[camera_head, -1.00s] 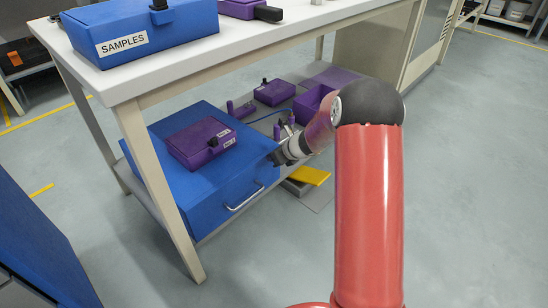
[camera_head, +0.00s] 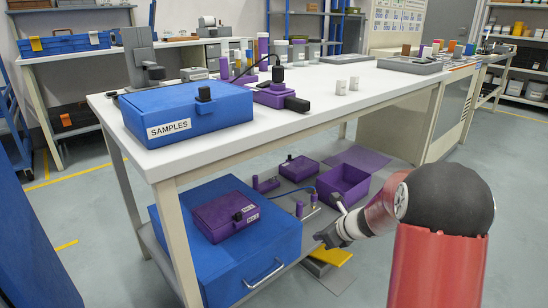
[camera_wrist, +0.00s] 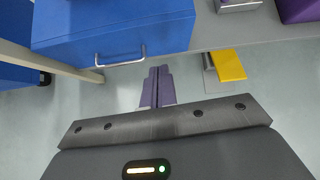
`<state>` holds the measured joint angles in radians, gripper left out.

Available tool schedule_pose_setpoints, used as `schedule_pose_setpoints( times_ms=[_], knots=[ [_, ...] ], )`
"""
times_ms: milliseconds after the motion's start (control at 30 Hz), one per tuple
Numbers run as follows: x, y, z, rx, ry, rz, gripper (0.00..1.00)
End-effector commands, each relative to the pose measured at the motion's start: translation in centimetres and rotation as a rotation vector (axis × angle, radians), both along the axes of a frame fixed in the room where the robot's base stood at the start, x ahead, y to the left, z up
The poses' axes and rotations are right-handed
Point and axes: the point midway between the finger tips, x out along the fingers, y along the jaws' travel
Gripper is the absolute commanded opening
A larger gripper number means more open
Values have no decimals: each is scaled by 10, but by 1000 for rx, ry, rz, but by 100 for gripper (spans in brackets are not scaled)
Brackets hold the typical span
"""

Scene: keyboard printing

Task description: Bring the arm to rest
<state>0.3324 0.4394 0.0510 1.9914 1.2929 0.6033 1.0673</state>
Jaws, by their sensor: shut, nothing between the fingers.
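My gripper (camera_head: 322,240) is at the end of my red arm in the head view, in front of the lower shelf of the workbench and to the right of the blue drawer box. In the wrist view my gripper (camera_wrist: 158,72) has its two fingers together, with nothing between them. Floor shows around the fingertips. The blue drawer box (camera_wrist: 120,25) with a metal handle lies just beyond them. My arm is bent, with a dark rounded joint at the right of the head view.
The white bench top (camera_head: 370,95) carries a blue SAMPLES case (camera_head: 185,112). The lower shelf holds the blue drawer box (camera_head: 262,250), a purple case (camera_head: 225,215) and an open purple bin (camera_head: 343,186). A yellow piece (camera_head: 330,256) lies near the shelf edge. Floor on the right is clear.

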Motion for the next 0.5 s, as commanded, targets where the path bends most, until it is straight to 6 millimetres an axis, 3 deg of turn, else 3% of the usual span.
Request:
schedule_pose_setpoints(
  times_ms=[167,300,500],
  knots=[
    [-42,34,69,-219,-133,327,0],
    [-98,61,122,-470,-262,683,0],
    [-186,77,173,-831,-413,1173,0]
  ],
)
